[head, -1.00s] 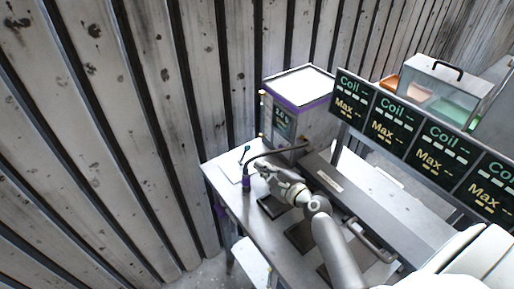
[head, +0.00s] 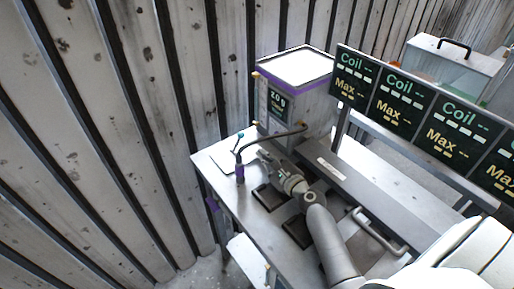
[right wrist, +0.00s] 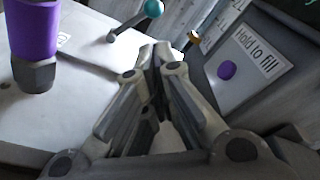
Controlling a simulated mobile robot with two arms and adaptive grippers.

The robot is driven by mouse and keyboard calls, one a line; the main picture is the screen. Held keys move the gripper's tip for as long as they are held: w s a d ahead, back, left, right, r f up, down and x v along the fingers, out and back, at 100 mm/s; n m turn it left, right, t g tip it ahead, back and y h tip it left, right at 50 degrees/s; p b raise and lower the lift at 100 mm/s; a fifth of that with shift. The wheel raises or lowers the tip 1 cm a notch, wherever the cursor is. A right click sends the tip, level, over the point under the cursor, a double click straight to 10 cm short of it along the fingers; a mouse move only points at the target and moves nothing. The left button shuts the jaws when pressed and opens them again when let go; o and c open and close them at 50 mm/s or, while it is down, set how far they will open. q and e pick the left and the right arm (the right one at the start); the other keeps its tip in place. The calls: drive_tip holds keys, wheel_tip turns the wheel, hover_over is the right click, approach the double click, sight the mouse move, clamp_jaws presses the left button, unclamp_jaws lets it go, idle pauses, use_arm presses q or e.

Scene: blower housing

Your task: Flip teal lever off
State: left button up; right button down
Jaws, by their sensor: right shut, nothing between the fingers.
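The teal lever (head: 239,136) stands at the left end of the metal table, a thin dark stem with a teal ball on top. In the right wrist view its teal ball (right wrist: 153,8) shows at the top edge, just beyond the fingertips, with the stem slanting down to the left. My right gripper (head: 263,155) is shut and empty, to the right of the lever. In the right wrist view its fingertips (right wrist: 160,50) meet below the ball, apart from it. My left gripper is out of view.
A purple-collared post (head: 240,174) with a bent dark pipe stands close to the gripper. A box with purple trim (head: 292,88) is behind it. A "Hold to fill" panel with a purple button (right wrist: 227,70) is at right. Coil screens (head: 402,100) line the right.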

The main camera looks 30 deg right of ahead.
sight(243, 137)
drive_tip(key=w+b, duration=0.1)
drive_tip(key=w, duration=0.5)
drive_tip(key=w+f+b, duration=0.1)
drive_tip(key=w, duration=0.2)
drive_tip(key=shift+w+a+f+b, duration=0.1)
drive_tip(key=shift+w+a+b, duration=0.1)
drive_tip(key=shift+w+b, duration=0.1)
drive_tip(key=shift+a+r+n, duration=0.1)
drive_tip(key=shift+r+n, duration=0.15)
drive_tip(key=shift+n, duration=0.15)
drive_tip(key=shift+a+r+n, duration=0.15)
drive_tip(key=shift+r+n, duration=0.05)
drive_tip(key=shift+n, duration=0.1)
drive_tip(key=shift+a+r+n, duration=0.25)
drive_tip(key=shift+r+n, duration=0.1)
drive_tip(key=shift+n, duration=0.25)
drive_tip(key=shift+s+a+r+p, duration=0.15)
drive_tip(key=shift+a+r+p, duration=0.35)
drive_tip(key=shift+r+p, duration=0.1)
drive_tip(key=shift+a, duration=0.3)
